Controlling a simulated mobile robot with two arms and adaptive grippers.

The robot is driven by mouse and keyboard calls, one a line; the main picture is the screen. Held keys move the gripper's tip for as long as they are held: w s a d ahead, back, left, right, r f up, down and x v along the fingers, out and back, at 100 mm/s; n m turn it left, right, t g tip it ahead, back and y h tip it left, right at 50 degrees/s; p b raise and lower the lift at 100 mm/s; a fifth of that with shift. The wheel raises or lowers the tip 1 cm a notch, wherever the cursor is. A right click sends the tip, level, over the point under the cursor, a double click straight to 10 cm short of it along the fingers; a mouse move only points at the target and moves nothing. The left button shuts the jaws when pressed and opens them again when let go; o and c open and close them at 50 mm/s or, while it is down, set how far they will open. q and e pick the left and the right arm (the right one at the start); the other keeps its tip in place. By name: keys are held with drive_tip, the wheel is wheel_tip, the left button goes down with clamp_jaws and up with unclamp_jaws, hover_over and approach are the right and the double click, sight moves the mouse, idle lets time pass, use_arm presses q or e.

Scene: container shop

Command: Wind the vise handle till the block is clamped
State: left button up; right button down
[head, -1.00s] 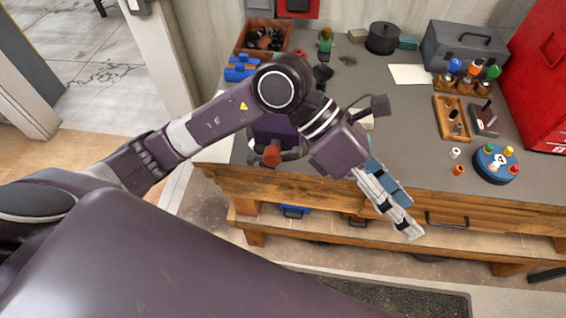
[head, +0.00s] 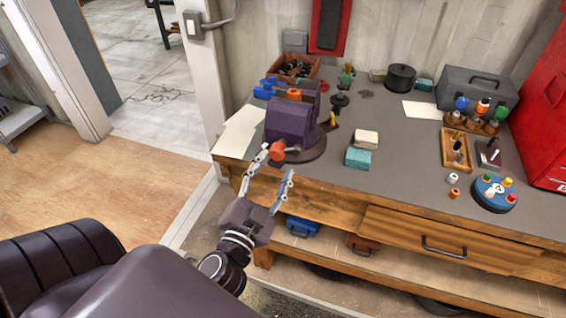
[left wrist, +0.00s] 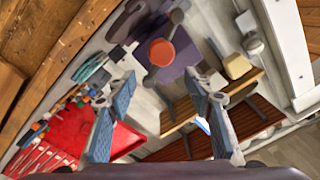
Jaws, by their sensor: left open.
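The purple vise (head: 290,122) stands on the bench's left front corner. It also shows in the left wrist view (left wrist: 186,66). Its handle carries a round orange-red knob (head: 277,152), which faces the front edge and shows upper centre in the left wrist view (left wrist: 161,52). My left gripper (head: 277,162) is open and empty just in front of the knob, its fingers pointing toward the vise. Whether a finger touches the knob I cannot tell. The vise's jaw gap and any block in it are not clear. My right gripper is not in view.
A parts bin (head: 316,70) and a black pot (head: 401,78) stand behind. A blue round stand (head: 494,194) is at the right. The bench's middle front is clear.

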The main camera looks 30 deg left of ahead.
sight(276, 156)
use_arm(q)
drive_tip(key=shift+s+a+f+g+y+p, duration=0.1)
drive_tip(key=shift+a+f+g+y+p, duration=0.25)
drive_tip(key=shift+a+f, duration=0.3)
drive_tip(key=p+x, duration=0.2)
drive_tip(key=x, duration=0.4)
drive_tip(key=shift+r+p, duration=0.1)
drive_tip(key=shift+p, duration=0.2)
drive_tip(key=shift+w+a, duration=0.25)
drive_tip(key=shift+w, duration=0.45)
drive_tip(key=shift+c, duration=0.6)
drive_tip(key=c, duration=1)
